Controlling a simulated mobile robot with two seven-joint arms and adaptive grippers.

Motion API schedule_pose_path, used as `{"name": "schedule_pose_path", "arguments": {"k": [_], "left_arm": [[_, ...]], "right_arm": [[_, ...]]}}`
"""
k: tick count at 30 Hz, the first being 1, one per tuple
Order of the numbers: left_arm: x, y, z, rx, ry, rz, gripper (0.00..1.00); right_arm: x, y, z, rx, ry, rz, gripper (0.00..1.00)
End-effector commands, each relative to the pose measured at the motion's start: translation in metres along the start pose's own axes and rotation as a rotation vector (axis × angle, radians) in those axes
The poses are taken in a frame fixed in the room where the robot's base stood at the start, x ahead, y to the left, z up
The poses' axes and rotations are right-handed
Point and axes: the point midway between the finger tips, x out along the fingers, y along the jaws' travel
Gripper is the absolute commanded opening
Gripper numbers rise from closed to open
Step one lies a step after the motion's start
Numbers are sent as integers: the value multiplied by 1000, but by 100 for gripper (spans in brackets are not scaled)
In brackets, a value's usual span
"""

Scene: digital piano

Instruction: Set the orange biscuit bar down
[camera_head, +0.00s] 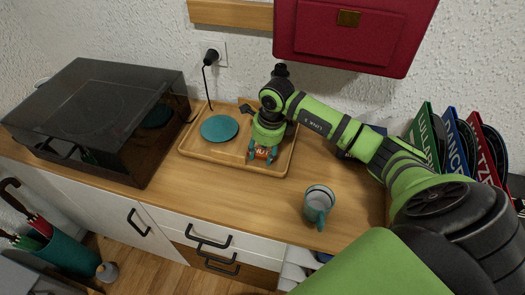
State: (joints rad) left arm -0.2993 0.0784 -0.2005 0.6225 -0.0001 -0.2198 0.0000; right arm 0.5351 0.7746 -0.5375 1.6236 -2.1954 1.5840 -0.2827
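The orange biscuit bar (261,153) is between the fingertips of my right gripper (262,152). My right gripper points down over the right part of the wooden tray (196,156), with its fingers on both sides of the bar. I cannot tell whether the bar touches the tray floor, since the gripper hides most of the space around it. My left gripper is not in view.
A teal round plate (219,128) lies on the tray's left half. A mug (318,206) stands on the wooden top, right of the tray. A dark-lidded box (100,115) is at the left. Upright record sleeves (455,143) stand at the right.

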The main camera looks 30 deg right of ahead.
Motion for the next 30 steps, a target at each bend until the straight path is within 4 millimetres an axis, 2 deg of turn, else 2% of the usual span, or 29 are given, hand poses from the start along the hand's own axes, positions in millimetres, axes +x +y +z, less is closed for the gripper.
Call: {"name": "schedule_pose_path", "arguments": {"k": [1,2,11,16,20,30], "left_arm": [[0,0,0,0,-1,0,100],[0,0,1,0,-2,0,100],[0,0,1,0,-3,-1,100],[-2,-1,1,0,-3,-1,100],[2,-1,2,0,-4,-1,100],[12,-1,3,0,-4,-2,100]], "right_arm": [[0,0,0,0,0,0,60],[0,0,0,0,0,0,68],[0,0,0,0,0,0,68],[-9,-1,1,-1,-2,-2,68],[-31,-2,1,-2,-3,-5,68],[-101,-1,1,0,-3,-4,68]]}}
